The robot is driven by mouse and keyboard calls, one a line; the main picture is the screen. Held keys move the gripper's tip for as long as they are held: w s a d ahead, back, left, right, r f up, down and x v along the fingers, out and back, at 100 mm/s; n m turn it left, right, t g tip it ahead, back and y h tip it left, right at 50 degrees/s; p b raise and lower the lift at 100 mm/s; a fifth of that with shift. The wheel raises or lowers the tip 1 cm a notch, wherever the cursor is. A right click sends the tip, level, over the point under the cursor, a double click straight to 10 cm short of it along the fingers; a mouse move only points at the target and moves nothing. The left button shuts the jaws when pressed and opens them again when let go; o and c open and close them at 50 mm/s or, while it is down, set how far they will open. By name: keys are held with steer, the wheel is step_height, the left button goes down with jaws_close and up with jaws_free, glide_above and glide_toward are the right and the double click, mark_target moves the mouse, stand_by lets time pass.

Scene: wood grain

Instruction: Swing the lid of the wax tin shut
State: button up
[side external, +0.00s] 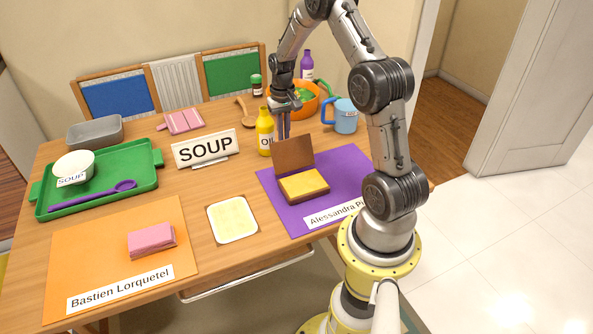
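The task's wax tin appears to be the brown box with a yellow top face (304,186) on the purple mat (346,169). Its brown lid (294,155) stands raised at the back edge, so the box is open. My gripper (283,132) points down just behind the lid's upper edge, with the fingertips close to it or partly hidden by it. I cannot tell whether they touch. The fingers look close together, and their gap is too small to judge. No object shows between them.
A yellow oil bottle (265,132) stands close left of my gripper. An orange bowl (306,108), a blue mug (346,116) and a purple bottle (306,66) are behind and to the right. The SOUP sign (206,149) is left. Purple mat shows bare around the box.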

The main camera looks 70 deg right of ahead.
steer(key=shift+s+a+r, duration=0.2)
steer(key=shift+s+a, duration=0.2)
steer(key=shift+a, duration=0.05)
steer(key=shift+s+a+r, duration=0.2)
steer(key=shift+s+a, duration=0.25)
steer(key=shift+s+a+r, duration=0.4)
steer(key=shift+s+a, duration=0.35)
step_height(320, 180, up, 8)
steer(key=w+d, duration=0.1)
steer(key=shift+w+d, duration=0.2)
steer(key=shift+d, duration=0.05)
stand_by(1.2)
stand_by(0.3)
